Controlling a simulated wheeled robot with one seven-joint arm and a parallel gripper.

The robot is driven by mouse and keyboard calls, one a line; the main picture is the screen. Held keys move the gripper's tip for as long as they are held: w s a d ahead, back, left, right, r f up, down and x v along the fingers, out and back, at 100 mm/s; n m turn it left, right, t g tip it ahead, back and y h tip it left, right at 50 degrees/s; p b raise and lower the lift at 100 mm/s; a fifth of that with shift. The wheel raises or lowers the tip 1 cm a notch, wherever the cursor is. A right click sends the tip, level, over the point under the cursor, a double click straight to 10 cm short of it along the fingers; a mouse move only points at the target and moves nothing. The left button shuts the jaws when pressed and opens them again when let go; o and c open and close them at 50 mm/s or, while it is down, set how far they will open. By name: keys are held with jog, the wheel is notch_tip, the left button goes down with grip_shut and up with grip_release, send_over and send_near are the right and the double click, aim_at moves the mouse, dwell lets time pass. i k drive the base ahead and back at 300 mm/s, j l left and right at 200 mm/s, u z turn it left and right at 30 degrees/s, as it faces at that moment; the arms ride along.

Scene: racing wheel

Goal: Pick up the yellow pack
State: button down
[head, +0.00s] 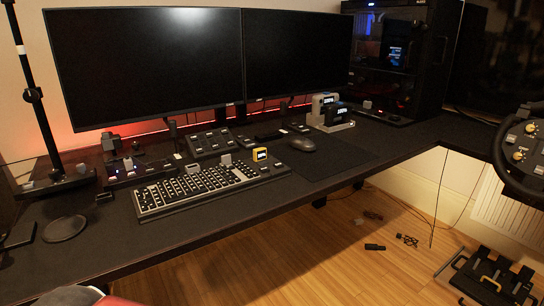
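My gripper is not in the head view. A pale and red rounded shape shows at the bottom left edge, and I cannot tell what it is.
Two monitors (145,65) stand behind the keyboard. A mouse (302,144) lies right of the pack. A control box (210,142) and a white dock (328,112) stand nearby. The desk's front strip (185,232) is clear. A steering wheel (522,150) is at right, pedals (490,275) below.

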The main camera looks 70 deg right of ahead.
aim_at(260, 154)
jog(key=z, duration=2.35)
